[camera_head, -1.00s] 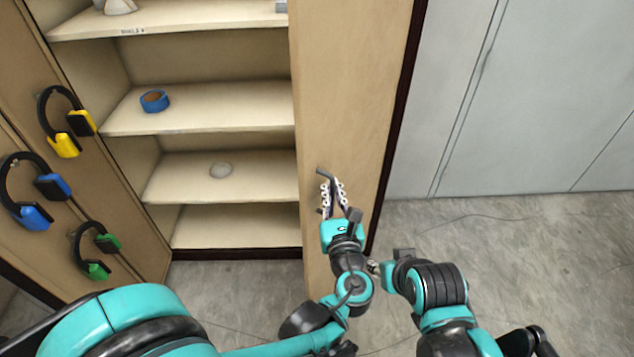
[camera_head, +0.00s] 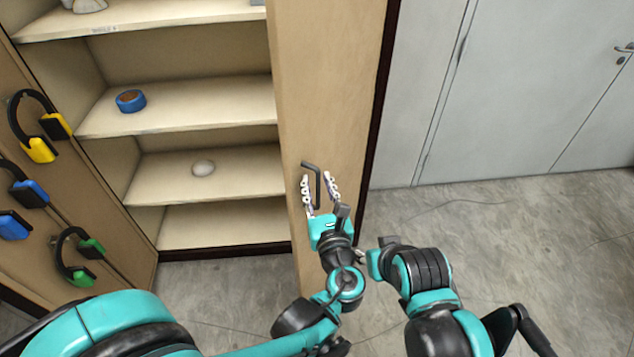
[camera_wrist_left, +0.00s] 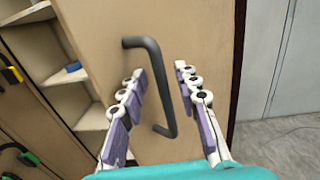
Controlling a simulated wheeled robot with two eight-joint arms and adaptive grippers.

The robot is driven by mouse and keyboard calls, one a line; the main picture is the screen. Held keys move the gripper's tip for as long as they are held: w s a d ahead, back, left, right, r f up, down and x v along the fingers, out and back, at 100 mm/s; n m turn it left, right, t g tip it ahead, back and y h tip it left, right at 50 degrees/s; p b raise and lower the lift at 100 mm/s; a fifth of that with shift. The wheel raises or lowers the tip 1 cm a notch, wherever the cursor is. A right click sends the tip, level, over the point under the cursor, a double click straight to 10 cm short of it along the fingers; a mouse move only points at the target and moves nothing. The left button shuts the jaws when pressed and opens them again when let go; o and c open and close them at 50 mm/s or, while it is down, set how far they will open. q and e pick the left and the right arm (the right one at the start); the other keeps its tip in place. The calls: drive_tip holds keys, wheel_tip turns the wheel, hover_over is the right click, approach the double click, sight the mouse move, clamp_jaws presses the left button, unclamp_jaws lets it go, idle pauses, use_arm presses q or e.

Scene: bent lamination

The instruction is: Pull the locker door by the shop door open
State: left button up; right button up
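The locker door (camera_head: 325,80) is a tan panel standing beside the open shelves. Its dark bar handle (camera_head: 312,167) shows just beyond my left gripper (camera_head: 320,194). In the left wrist view the handle (camera_wrist_left: 157,88) lies between the two spread fingers of my left gripper (camera_wrist_left: 165,95), apart from both as far as I can see. My left gripper is open and holds nothing. My right arm is folded low in the head view, and a dark part of its gripper (camera_head: 388,242) shows near the door's lower edge; its fingers cannot be made out.
Shelves (camera_head: 180,105) hold a blue tape roll (camera_head: 131,101) and a pale round object (camera_head: 203,167). Ear defenders (camera_head: 39,130) hang on the left panel. A grey door (camera_head: 540,90) with a lever handle is at the right. The concrete floor (camera_head: 480,225) there is clear.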

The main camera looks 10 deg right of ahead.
use_arm(q)
drive_tip(key=s, duration=1.1)
drive_tip(key=shift+s+d, duration=0.2)
drive_tip(key=shift+d, duration=0.05)
